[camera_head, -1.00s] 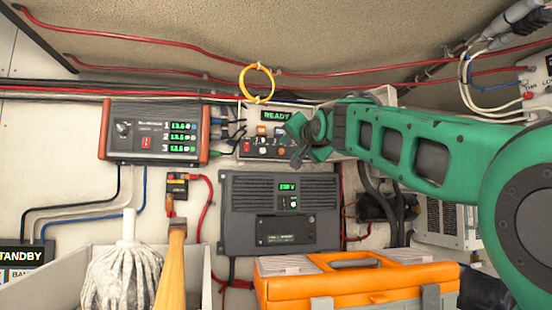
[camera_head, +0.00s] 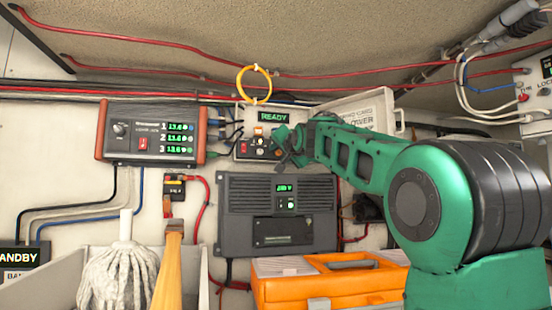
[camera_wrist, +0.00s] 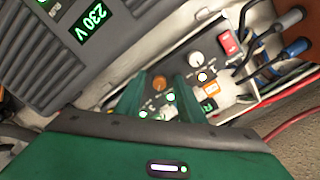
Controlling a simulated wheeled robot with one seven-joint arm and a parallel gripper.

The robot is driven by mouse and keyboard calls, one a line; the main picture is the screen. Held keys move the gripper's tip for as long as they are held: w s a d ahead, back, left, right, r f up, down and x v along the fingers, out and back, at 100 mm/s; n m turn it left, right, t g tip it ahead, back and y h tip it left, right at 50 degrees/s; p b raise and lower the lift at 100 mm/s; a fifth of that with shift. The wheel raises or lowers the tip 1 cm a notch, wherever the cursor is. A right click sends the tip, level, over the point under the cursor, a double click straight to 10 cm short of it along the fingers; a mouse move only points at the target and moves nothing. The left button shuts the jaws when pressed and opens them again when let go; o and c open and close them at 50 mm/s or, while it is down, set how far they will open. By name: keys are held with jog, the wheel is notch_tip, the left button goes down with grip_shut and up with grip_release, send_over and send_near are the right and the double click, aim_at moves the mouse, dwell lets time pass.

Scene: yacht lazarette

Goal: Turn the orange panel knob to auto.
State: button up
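The control panel (camera_head: 241,155) is on the back wall under a green READY display (camera_head: 273,117). In the wrist view, rotated, the orange knob (camera_wrist: 160,83) shows between my two green fingers, with a white knob (camera_wrist: 196,58) and a red switch (camera_wrist: 228,42) beyond. My gripper (camera_wrist: 163,79) is open, with one finger on each side of the orange knob in the picture. I cannot tell whether they touch it. In the head view my gripper (camera_head: 284,148) is at the panel's right part and largely hides the orange knob. The knob's setting is not readable.
A charger box (camera_head: 150,118) hangs left of the panel and a grey 230 V unit (camera_head: 232,205) below it. Cables run between charger and panel. A yellow ring (camera_head: 254,84) hangs above. An orange toolbox (camera_head: 330,284) and a mop (camera_head: 117,275) stand in front.

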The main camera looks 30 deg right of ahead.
grip_shut()
jog(key=n, duration=0.4)
jog(key=shift+n, duration=2.3)
grip_release()
